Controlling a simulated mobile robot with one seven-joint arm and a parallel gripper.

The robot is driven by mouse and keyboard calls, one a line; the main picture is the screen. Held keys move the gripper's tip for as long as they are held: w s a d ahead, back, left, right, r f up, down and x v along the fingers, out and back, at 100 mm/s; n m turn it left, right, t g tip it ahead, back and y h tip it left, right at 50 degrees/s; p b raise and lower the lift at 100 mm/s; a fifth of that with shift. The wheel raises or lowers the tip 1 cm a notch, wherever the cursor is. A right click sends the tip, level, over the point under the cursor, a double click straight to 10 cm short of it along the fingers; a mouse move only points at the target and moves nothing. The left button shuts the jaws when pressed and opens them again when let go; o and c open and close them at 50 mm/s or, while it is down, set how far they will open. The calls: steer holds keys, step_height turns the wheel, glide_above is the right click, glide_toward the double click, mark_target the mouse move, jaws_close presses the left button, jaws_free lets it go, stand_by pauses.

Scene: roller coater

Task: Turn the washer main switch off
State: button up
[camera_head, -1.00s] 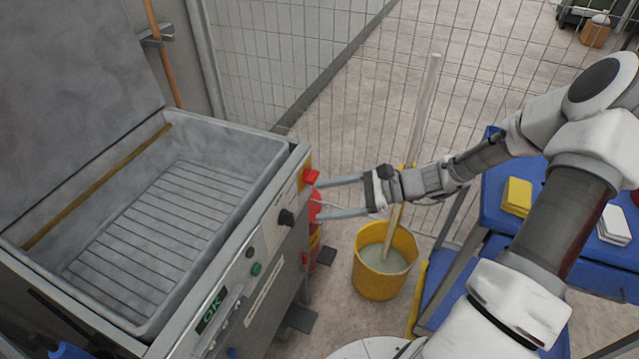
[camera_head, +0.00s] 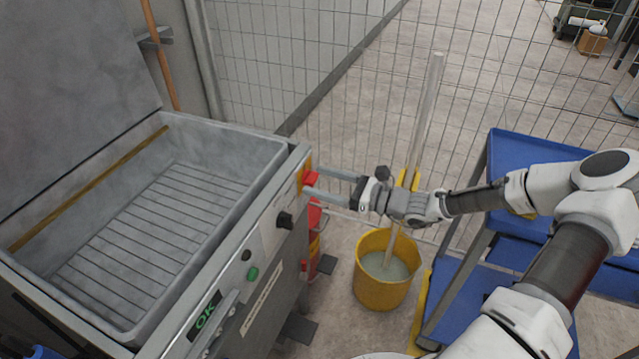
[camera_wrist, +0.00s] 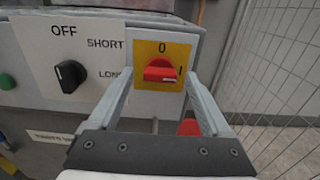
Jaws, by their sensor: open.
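The washer main switch is a red rotary knob (camera_wrist: 160,70) on a yellow plate marked 0 at the top and I at the right. Its handle lies roughly horizontal, towards the I. In the head view the red knob (camera_head: 311,179) is on the washer's front panel near the right corner, partly hidden by my fingers. My gripper (camera_wrist: 156,79) is open, with one finger on each side of the knob in the wrist view; I cannot tell whether they touch it. It also shows in the head view (camera_head: 314,181), reaching in from the right.
A black selector (camera_wrist: 71,76) marked OFF, SHORT and LONG sits left of the switch. A yellow bucket (camera_head: 382,292) with a long pole stands below my wrist. A blue cart (camera_head: 530,150) is at the right and a wire fence (camera_head: 300,60) behind.

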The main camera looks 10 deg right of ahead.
steer(key=shift+w+a, duration=0.2)
steer(key=shift+a, duration=0.05)
jaws_close()
stand_by(0.3)
